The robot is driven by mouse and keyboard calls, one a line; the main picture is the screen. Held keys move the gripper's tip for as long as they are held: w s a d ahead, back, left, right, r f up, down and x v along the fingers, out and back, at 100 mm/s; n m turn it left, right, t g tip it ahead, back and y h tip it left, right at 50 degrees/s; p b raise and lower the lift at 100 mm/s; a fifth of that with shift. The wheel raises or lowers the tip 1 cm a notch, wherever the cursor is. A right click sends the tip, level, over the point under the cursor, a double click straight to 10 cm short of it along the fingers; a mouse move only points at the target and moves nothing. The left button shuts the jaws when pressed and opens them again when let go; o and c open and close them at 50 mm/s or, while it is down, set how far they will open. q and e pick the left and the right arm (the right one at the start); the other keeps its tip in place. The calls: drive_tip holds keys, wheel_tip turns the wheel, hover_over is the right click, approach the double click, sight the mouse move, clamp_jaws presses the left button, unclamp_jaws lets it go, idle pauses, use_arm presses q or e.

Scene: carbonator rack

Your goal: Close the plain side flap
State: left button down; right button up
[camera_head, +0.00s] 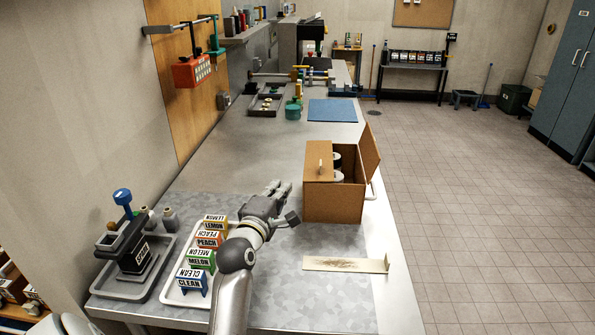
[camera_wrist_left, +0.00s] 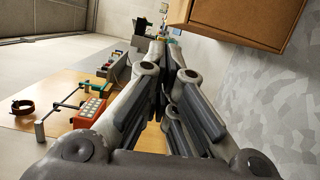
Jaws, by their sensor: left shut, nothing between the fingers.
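The brown box (camera_head: 333,206) stands near the right edge of the counter. Its left top flap (camera_head: 319,174) lies flat over the left part and carries a small pale tab. A plain flap (camera_head: 370,153) on the right side stands up, open and leaning outward. Grey and white round items (camera_head: 338,162) show in the opening between. My left gripper (camera_head: 287,190) is shut and empty, just left of the box, apart from it as far as I can see. In the left wrist view its fingers (camera_wrist_left: 168,50) point forward, with the box (camera_wrist_left: 243,20) at upper right. My right gripper is out of view.
A white tray (camera_head: 172,299) of labelled blocks lies left of my forearm, beside a dark press on a grey tray (camera_head: 112,290). A pale strip (camera_head: 345,264) lies in front of the box. A blue mat (camera_head: 332,110) lies behind. Open floor is to the right.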

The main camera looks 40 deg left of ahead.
sight(306, 175)
use_arm(q)
drive_tip(key=w+p, duration=0.1)
drive_tip(key=w, duration=0.2)
drive_tip(key=w+p, duration=0.1)
drive_tip(key=w, duration=0.3)
drive_tip(key=w+p, duration=0.1)
drive_tip(key=w, duration=0.2)
drive_tip(key=shift+w+a+r, duration=0.15)
drive_tip(key=shift+w+r, duration=0.2)
drive_tip(key=shift+w, duration=0.05)
drive_tip(key=shift+w+d, duration=0.2)
drive_tip(key=shift+d, duration=0.2)
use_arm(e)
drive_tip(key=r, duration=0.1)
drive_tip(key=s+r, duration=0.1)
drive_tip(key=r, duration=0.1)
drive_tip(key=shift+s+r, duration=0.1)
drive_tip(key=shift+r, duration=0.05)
use_arm(q)
drive_tip(key=shift+a, duration=0.1)
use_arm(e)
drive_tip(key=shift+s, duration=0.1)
